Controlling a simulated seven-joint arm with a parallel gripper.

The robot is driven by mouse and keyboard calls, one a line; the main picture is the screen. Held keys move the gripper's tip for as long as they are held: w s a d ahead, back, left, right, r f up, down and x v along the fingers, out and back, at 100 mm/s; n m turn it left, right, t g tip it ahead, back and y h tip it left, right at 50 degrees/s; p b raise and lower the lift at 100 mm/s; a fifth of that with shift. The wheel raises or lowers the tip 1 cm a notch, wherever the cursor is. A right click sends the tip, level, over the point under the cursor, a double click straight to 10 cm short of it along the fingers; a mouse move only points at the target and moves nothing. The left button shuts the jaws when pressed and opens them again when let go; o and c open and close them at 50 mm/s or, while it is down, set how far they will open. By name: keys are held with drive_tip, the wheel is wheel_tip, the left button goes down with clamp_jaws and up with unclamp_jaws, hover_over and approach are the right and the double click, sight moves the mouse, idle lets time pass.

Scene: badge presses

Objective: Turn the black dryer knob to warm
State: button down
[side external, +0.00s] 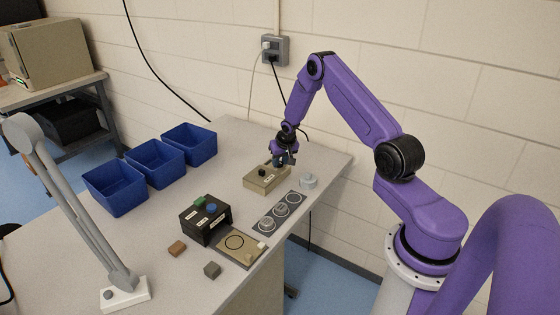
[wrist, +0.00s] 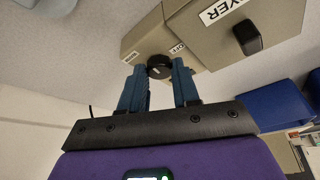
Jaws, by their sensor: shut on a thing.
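The beige dryer box (side external: 262,184) stands on the table, and its label, ending in "YER", shows in the wrist view (wrist: 200,38). A round black knob (wrist: 159,67) sits on one of its faces, between two small labels; the one on the right seems to read OFF, the other is too small to read surely. My gripper (wrist: 157,73) is shut on this knob, one blue finger on each side. In the side view my gripper (side external: 284,159) is at the far end of the box and the held knob is hidden. A second black knob (wrist: 247,38) stands apart on the box top.
A black box (side external: 205,222) with green and blue tops and a grey strip with several round seats (side external: 279,212) are in front. A pale round piece (side external: 308,181) is right of the dryer. Blue bins (side external: 156,165) line the left; a grey lamp (side external: 75,210) stands front left.

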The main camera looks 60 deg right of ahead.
drive_tip(key=shift+d+n+t+y, duration=0.15)
drive_tip(key=shift+n+y, duration=0.4)
drive_tip(key=shift+n, duration=0.85)
drive_tip(key=shift+d+n+t+y, duration=0.15)
drive_tip(key=shift+n+y, duration=0.4)
drive_tip(key=shift+n, duration=0.85)
drive_tip(key=shift+d+n+y, duration=0.1)
drive_tip(key=shift+n+y, duration=0.8)
drive_tip(key=shift+n, duration=1.6)
drive_tip(key=c, duration=0.8)
unclamp_jaws()
drive_tip(key=v, duration=1.7)
drive_tip(key=shift+w+d+r, duration=0.2)
drive_tip(key=shift+r, duration=0.1)
